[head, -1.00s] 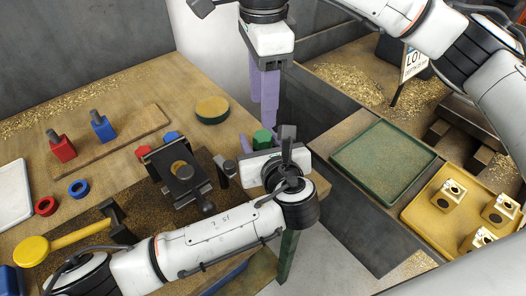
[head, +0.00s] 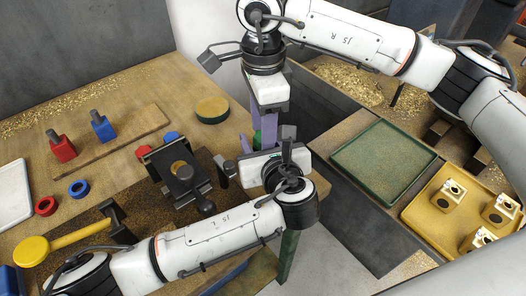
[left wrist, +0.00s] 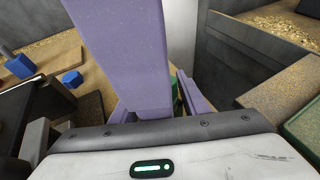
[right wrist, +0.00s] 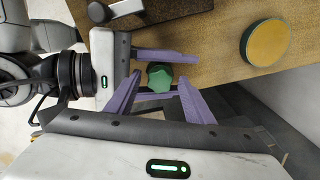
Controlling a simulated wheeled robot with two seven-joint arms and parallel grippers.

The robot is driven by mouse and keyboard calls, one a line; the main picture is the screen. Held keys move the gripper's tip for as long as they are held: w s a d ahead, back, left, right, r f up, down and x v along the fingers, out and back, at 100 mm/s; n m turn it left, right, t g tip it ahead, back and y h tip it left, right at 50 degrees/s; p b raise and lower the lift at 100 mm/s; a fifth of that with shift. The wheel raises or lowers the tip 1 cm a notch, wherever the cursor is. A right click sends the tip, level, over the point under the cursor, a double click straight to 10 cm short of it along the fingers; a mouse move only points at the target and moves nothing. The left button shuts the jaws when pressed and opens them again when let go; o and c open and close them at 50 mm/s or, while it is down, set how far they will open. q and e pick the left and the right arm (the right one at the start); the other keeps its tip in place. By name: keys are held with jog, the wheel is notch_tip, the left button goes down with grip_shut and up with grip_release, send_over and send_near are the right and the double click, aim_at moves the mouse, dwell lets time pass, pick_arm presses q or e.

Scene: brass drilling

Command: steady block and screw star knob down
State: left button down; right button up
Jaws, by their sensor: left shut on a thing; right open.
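The green star knob (right wrist: 160,77) shows in the right wrist view between the fingers of both my grippers. A sliver of green also shows in the left wrist view (left wrist: 178,97), behind purple fingers. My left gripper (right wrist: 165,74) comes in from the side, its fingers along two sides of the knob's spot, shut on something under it. That held block is hidden. My right gripper (right wrist: 160,88) is open above, pointing down, its fingers on either side of the knob. I cannot tell whether they touch it. In the head view, the right gripper's fingers (head: 265,128) largely cover the knob.
A dark vise (head: 180,175) stands on the wooden bench left of my left gripper. A round yellow-topped disc (head: 212,108) lies behind it. A green tray (head: 385,198) and a yellow tray (head: 420,212) with brass parts lie to the right. A yellow-headed mallet (head: 35,250) lies at front left.

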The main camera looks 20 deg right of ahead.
jog(key=shift+f, duration=0.1)
jog(key=c, duration=1.1)
jog(key=shift+o, duration=0.2)
jog(key=m, duration=0.3)
jog(key=o, duration=1.2)
jog(key=shift+r, duration=2.35)
